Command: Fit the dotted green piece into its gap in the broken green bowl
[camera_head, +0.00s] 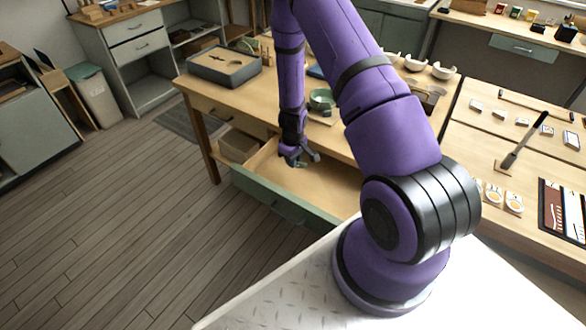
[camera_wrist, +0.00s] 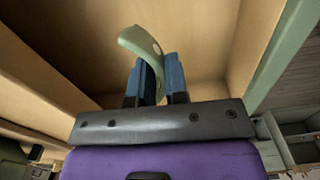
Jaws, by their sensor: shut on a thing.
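My gripper (camera_head: 299,158) hangs over the open drawer (camera_head: 312,188) at the front of the wooden bench. In the wrist view my gripper (camera_wrist: 158,65) is shut on a curved pale green piece (camera_wrist: 139,40), which stands out past the blue fingertips. No dots can be made out on the piece. In the head view it is too small to tell apart from the fingers. The green bowl (camera_head: 321,97) stands on the bench top behind the drawer, partly hidden by my arm. Its gap cannot be made out.
A grey tray (camera_head: 225,66) lies on the bench's left end. White bowls (camera_head: 443,71) stand at the back right. A box (camera_head: 238,145) sits at the drawer's left end. The drawer's wooden walls and green front (camera_head: 285,205) surround the space below my gripper.

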